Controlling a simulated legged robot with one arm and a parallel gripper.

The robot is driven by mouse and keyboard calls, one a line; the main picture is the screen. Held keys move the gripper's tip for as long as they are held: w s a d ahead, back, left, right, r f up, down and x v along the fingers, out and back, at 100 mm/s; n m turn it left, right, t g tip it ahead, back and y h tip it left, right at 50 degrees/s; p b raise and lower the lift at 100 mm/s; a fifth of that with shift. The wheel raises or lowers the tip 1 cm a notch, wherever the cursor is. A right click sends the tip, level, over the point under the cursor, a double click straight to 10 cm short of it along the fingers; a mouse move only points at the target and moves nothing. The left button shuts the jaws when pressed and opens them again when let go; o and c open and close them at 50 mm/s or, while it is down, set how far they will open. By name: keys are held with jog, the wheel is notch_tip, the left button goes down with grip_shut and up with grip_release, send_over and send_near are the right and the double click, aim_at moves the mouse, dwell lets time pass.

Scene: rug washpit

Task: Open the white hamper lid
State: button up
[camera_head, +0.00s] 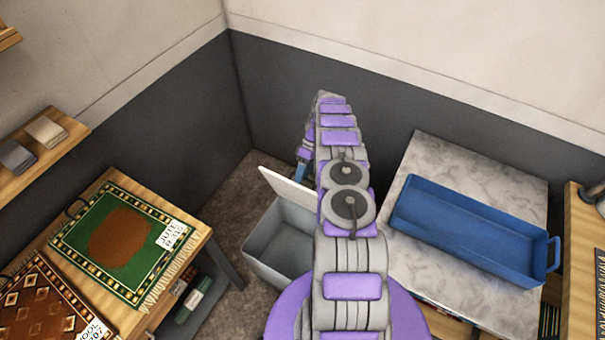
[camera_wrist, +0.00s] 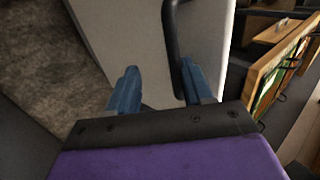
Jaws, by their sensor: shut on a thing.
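The white hamper (camera_head: 270,258) stands on the floor between the left table and the right bench, partly hidden behind my arm. Its white lid (camera_head: 285,188) is raised and tilted up, and part of the inside shows. In the wrist view the lid (camera_wrist: 120,35) fills the upper middle, with a dark bar handle (camera_wrist: 171,40) on it. In the head view the gripper (camera_head: 301,170) is mostly hidden behind my arm, beside the lid.
A wooden table (camera_head: 197,238) with rugs (camera_head: 82,232) stands left. A marble-topped bench (camera_head: 470,160) with a blue tray (camera_head: 470,240) stands right. A wall shelf (camera_head: 75,130) is at far left. Dark walls close the corner behind the hamper.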

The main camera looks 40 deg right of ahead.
jog(key=shift+a, duration=0.15)
jog(key=shift+w+r, duration=0.1)
jog(key=shift+r, duration=0.05)
dwell(0.7)
jog(key=shift+r, duration=0.15)
jog(key=b+v, duration=0.2)
jog(key=v, duration=0.5)
jog(key=shift+d, duration=0.25)
dwell(0.5)
